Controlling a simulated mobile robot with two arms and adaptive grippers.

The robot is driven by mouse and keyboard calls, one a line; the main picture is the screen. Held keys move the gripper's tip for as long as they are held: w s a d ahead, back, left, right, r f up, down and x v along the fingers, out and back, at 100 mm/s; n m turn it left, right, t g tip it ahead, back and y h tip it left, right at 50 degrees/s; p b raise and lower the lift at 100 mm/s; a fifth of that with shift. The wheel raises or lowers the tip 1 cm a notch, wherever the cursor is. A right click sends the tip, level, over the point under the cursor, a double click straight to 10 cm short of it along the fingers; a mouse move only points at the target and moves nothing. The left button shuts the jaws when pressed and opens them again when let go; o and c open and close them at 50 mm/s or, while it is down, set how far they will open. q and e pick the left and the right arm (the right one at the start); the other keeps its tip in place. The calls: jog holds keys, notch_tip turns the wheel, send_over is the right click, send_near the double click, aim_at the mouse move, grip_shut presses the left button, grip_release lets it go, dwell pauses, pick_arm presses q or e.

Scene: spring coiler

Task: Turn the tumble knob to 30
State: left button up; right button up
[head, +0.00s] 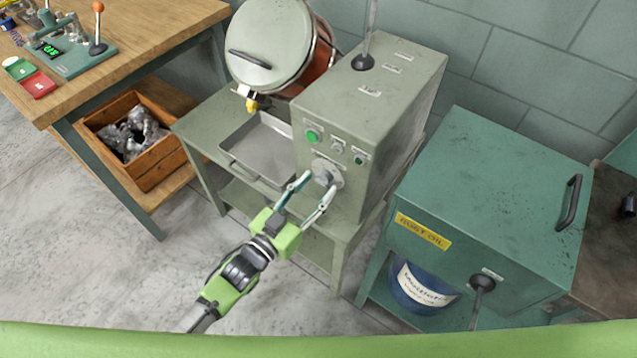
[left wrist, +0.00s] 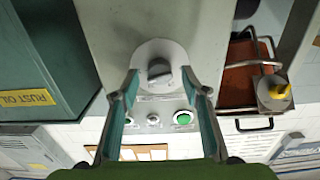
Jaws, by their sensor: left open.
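The tumble knob (head: 324,176) is a grey knob on a round pale dial, low on the front of the grey-green machine cabinet (head: 345,110). In the left wrist view the knob (left wrist: 159,71) sits between and just beyond my fingertips. My left gripper (head: 314,184) is open, with one finger on either side of the knob; I cannot tell whether they touch it. It also shows in the left wrist view (left wrist: 160,80). The dial's markings are too small to read. My right gripper is not in view.
A green button (head: 312,136) and smaller controls sit above the knob. A metal tray (head: 262,150) and a tilted drum (head: 270,45) are to the left. A teal cabinet (head: 500,190) stands close on the right. A workbench (head: 150,40) is at the upper left.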

pick_arm(q)
jog(key=shift+x, duration=0.8)
jog(key=c, duration=1.1)
jog(key=shift+m, duration=1.5)
jog(key=o, duration=1.1)
